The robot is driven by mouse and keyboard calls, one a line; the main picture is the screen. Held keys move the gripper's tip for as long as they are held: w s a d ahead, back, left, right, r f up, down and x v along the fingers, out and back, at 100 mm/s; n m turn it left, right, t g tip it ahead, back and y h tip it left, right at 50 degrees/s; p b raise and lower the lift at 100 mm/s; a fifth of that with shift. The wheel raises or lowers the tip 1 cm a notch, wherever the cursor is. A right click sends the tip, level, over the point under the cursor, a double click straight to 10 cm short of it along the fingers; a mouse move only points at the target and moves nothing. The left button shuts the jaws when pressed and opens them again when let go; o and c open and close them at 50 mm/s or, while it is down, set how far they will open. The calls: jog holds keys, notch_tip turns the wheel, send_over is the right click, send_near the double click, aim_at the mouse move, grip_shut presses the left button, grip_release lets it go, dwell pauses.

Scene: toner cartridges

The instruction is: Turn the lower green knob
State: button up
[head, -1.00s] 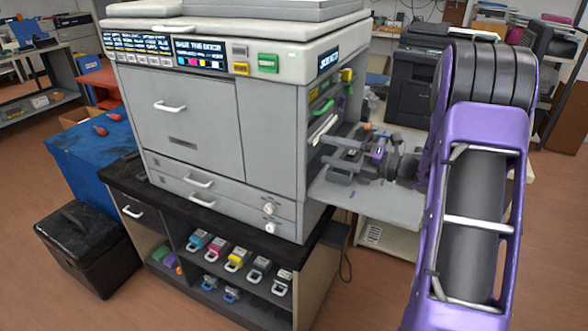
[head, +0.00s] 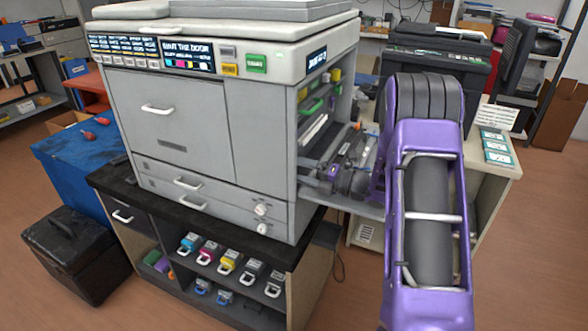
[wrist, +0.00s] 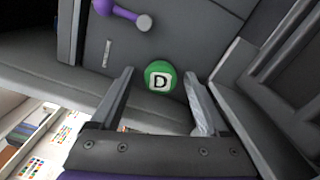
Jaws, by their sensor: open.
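A round green knob (wrist: 160,76) marked with a white "D" label shows in the wrist view. My gripper (wrist: 159,78) is open. Its two fingertips appear on either side of the knob, but I cannot tell how deep they reach or whether they touch it. In the head view my gripper (head: 332,172) is inside the open right side of the large copier (head: 262,125). A green handle (head: 312,107) shows higher up in that opening. The "D" knob is hidden behind my gripper and arm in the head view.
A purple lever (wrist: 122,11) with a grey end lies beyond the knob in the wrist view. Dark panels and ledges crowd the right side. The copier's side door (head: 362,208) is folded down under my arm. Toner cartridges (head: 228,261) stand on the shelf below.

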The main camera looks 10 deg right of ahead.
grip_shut()
jog(key=shift+m+b, duration=0.4)
jog(key=shift+m, duration=2)
grip_release()
jog(key=v, duration=1.7)
jog(key=shift+s+d, duration=0.15)
